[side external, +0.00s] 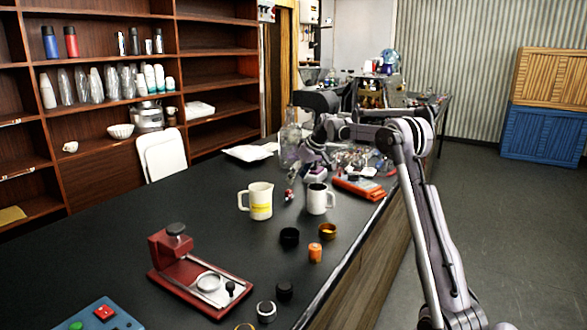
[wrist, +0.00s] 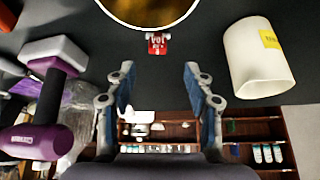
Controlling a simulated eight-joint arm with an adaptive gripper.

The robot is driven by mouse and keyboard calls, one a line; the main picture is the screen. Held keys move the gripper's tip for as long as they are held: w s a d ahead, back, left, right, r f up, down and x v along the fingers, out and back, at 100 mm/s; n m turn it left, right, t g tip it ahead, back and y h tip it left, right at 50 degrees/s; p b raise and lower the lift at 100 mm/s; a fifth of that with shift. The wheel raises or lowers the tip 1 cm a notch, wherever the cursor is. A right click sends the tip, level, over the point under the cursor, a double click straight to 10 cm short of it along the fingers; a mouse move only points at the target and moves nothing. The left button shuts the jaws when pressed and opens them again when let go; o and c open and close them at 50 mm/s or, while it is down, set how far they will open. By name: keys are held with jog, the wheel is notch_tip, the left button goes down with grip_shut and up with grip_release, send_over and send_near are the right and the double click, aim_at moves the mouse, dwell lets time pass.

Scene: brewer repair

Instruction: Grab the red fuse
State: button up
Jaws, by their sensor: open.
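A small red object with white markings (wrist: 157,43), which looks like the red fuse, lies on the dark counter just ahead of my fingertips in the wrist view. In the side view a small red-and-white object (side external: 289,195) sits between the two mugs. My gripper (wrist: 158,74) is open and empty, its two blue-padded fingers apart. The red object lines up with the gap between them, beyond the tips, and is not touched. In the side view my gripper is small and partly lost against clutter.
A white mug with a yellow label (wrist: 258,57) stands close on the right in the wrist view. A round vessel (wrist: 150,8) is right beside the red object. A purple-and-white item (wrist: 40,95) lies to the left. An orange tool (side external: 358,188) lies by the counter edge.

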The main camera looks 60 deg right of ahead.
aim_at(289, 191)
jog(key=shift+x, duration=4)
jog(key=shift+d+r, duration=0.1)
jog(key=shift+d, duration=0.05)
jog(key=c, duration=1)
